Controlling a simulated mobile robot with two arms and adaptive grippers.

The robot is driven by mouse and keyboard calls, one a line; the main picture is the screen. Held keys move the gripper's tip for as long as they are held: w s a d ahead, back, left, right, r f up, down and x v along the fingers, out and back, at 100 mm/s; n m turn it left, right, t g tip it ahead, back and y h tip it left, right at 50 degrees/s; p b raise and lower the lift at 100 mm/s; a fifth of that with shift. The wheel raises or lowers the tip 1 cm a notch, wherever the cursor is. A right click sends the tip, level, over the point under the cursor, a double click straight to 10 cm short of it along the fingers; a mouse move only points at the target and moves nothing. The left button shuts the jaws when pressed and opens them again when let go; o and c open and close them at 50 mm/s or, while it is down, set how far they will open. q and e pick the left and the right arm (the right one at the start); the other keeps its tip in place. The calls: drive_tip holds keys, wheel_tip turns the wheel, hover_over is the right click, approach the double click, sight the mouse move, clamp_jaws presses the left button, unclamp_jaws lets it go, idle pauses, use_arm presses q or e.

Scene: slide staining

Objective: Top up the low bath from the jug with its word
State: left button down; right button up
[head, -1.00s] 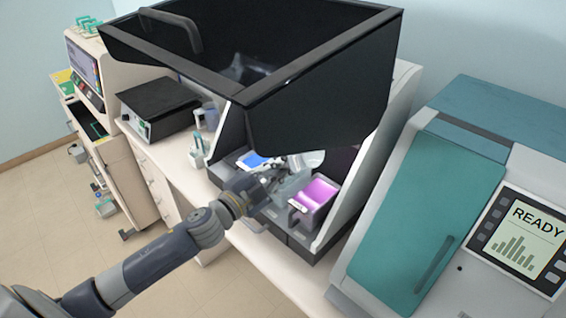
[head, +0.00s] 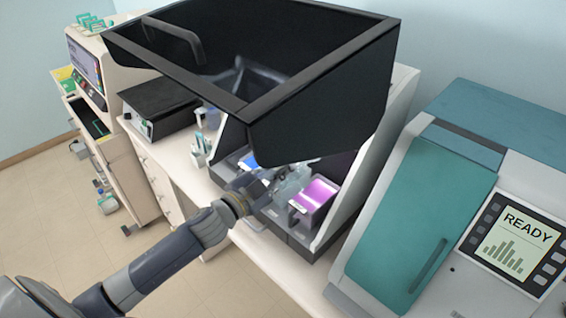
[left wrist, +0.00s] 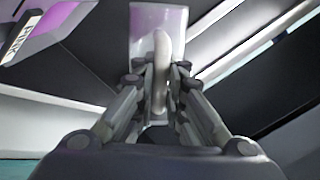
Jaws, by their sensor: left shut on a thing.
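My left gripper (head: 268,188) reaches in under the raised black hood, between the baths. In the left wrist view its fingers (left wrist: 160,92) are shut on the pale upright handle (left wrist: 162,65) of a clear jug. The jug's body (left wrist: 143,20) looks tinted pinkish-violet there. In the head view the clear jug (head: 292,180) is partly hidden by my gripper and sits beside the grey bath with magenta liquid (head: 318,193). That bath's white label (left wrist: 20,38) seems to read PINK. A blue bath (head: 249,160) shows partly behind my gripper. Other baths are hidden. My right gripper is out of view.
The black hood (head: 320,115) hangs over the baths. A teal-doored machine (head: 420,220) with a READY screen stands right. A black-topped device (head: 160,103) and small bottles (head: 200,150) stand left on the bench.

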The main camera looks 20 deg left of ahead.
use_arm(q)
drive_tip(key=shift+s+d+r+n+p, duration=0.1)
drive_tip(key=shift+d+r+n+p, duration=0.05)
drive_tip(key=shift+n+p, duration=0.4)
drive_tip(key=shift+d+r+n+p, duration=0.1)
drive_tip(key=shift+n+p, duration=0.35)
drive_tip(key=shift+n, duration=0.1)
drive_tip(key=n+p, duration=0.1)
drive_tip(key=n, duration=0.1)
drive_tip(key=shift+s+d+n+p, duration=0.15)
drive_tip(key=shift+d+n+p, duration=0.1)
drive_tip(key=shift+n+p, duration=0.1)
drive_tip(key=shift+f+n, duration=0.2)
drive_tip(key=shift+n, duration=0.15)
drive_tip(key=n, duration=0.1)
drive_tip(key=d+n, duration=0.1)
drive_tip(key=n, duration=0.1)
drive_tip(key=shift+s+d+f+y, duration=0.1)
drive_tip(key=shift+s+f+y, duration=0.1)
drive_tip(key=shift+f+y, duration=0.15)
